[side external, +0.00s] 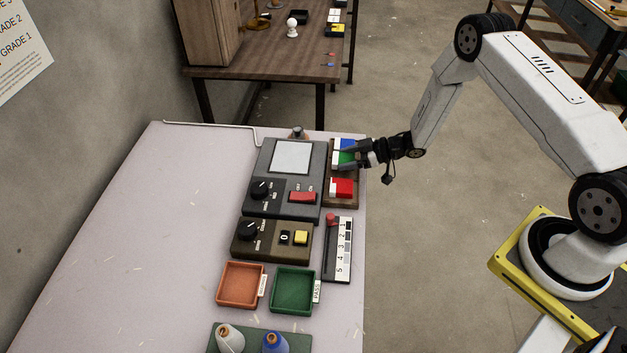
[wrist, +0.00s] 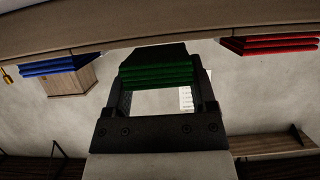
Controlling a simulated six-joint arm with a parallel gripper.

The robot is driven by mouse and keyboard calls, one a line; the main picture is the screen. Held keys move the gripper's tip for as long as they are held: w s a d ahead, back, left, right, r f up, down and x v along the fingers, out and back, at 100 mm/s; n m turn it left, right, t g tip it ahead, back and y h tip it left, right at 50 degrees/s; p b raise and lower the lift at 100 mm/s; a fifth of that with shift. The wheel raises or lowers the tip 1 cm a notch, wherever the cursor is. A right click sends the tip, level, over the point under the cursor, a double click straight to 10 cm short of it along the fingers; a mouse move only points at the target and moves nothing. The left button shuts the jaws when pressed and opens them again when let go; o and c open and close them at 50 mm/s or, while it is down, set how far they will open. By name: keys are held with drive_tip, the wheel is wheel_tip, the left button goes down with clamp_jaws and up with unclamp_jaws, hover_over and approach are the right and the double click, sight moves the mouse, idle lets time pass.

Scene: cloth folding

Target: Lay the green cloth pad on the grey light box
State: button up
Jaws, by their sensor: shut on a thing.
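The green cloth pad (side external: 349,161) is at the wooden tray (side external: 343,201) on the table's right edge, between the blue and red pads. My gripper (side external: 351,157) reaches in from the right and is shut on it. In the wrist view the layered green pad (wrist: 158,72) spans between the two dark fingers of my gripper (wrist: 162,82). Whether the pad touches the tray or is slightly lifted, I cannot tell. The grey light box (side external: 267,205) stands just left of the tray, with a bare pale panel (side external: 291,157) on top.
A blue pad (side external: 348,145) and a red pad (side external: 342,187) flank the green one. The left of the table is clear.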

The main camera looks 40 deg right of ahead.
drive_tip(key=shift+f, duration=0.8)
drive_tip(key=shift+f, duration=0.15)
drive_tip(key=o, duration=1.1)
drive_tip(key=v, duration=0.8)
drive_tip(key=shift+w, duration=0.1)
drive_tip(key=shift+w, duration=0.1)
